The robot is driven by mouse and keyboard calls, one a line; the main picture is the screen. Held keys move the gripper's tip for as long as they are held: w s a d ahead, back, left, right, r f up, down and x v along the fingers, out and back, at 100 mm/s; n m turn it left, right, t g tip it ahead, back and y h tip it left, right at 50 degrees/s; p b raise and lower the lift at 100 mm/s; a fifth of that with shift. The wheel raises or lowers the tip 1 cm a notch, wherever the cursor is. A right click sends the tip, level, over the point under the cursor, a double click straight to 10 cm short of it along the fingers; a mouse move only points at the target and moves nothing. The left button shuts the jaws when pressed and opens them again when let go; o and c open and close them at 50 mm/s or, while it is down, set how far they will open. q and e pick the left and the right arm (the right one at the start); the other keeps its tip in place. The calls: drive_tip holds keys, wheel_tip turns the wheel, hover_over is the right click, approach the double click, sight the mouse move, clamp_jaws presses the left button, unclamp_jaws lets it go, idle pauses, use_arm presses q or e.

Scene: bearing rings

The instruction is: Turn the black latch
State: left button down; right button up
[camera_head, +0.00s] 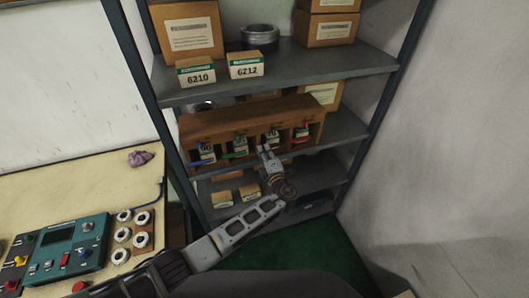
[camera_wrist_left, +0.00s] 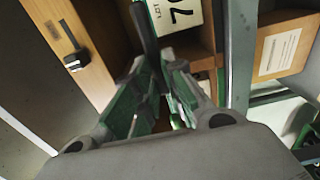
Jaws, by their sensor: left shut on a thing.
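A wooden box (camera_head: 235,116) with several compartments sits on the middle shelf, and coloured latches cross its openings. The black latch shows in the left wrist view as a dark bar (camera_wrist_left: 144,28) in front of a white label. My left gripper (camera_head: 266,152) is at the compartment between the green latch (camera_head: 236,154) and the red latch (camera_head: 304,128). In the wrist view its fingers (camera_wrist_left: 152,68) are closed on the black latch, and they hide its lower end. In the head view the gripper mostly covers this latch. My right gripper is not in view.
A blue latch (camera_head: 203,161) is at the box's left end. Boxes marked 6210 (camera_head: 196,71) and 6212 (camera_head: 245,65) stand on the shelf above. A bench (camera_head: 75,178) with a teal control box (camera_head: 65,250) and several rings is at left.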

use_arm(q)
drive_tip(key=shift+n, duration=0.5)
drive_tip(key=shift+r+n+p, duration=0.2)
drive_tip(key=shift+n+p, duration=0.3)
drive_tip(key=shift+n, duration=2.4)
drive_tip(key=c, duration=1.5)
unclamp_jaws()
drive_tip(key=shift+s, duration=0.2)
drive_tip(key=shift+v, duration=5.85)
